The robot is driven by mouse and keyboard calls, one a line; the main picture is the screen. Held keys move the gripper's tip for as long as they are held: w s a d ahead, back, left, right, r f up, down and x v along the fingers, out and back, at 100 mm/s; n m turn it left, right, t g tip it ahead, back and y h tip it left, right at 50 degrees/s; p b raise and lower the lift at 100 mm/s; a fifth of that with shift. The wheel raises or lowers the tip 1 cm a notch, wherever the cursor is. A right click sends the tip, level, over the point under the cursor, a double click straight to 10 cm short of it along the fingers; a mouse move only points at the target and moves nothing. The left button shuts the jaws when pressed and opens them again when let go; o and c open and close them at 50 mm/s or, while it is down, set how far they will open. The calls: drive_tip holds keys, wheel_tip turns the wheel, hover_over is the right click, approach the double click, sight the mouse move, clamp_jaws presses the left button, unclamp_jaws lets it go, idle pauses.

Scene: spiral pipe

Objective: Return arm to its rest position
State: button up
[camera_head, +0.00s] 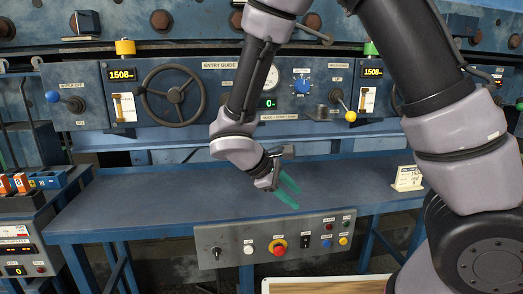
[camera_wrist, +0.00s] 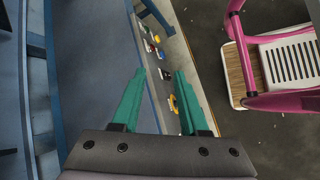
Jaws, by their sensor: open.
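My gripper (camera_head: 288,190) hangs over the blue workbench (camera_head: 140,205), near its front edge and above the control panel. Its green fingers are apart with nothing between them. In the wrist view my gripper (camera_wrist: 158,90) also shows open and empty, with the bench top to its left and the panel behind and between the fingers. My arm reaches in from the right side of the head view and bends down to the gripper.
The control panel (camera_head: 212,242) with buttons is on the bench front. Behind stands a blue machine with a handwheel (camera_head: 172,95), levers and displays. A small sign (camera_head: 407,178) stands at the bench's right. A pink-framed item (camera_wrist: 285,70) is over the floor. The bench middle is clear.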

drive_tip(key=s+d+r+m+t+y, duration=0.1)
drive_tip(key=s+d+r+m+y, duration=0.1)
drive_tip(key=d+r+m, duration=0.3)
drive_tip(key=s+d+r+m+t+y, duration=0.1)
drive_tip(key=d+r+m+y, duration=0.3)
drive_tip(key=r, duration=0.8)
drive_tip(key=s+d+r+m+t+y, duration=0.2)
drive_tip(key=d+r+m+y, duration=0.2)
drive_tip(key=d+r+m, duration=0.4)
drive_tip(key=shift+s+r+m, duration=0.35)
drive_tip(key=shift+r+m, duration=0.05)
drive_tip(key=shift+r, duration=0.05)
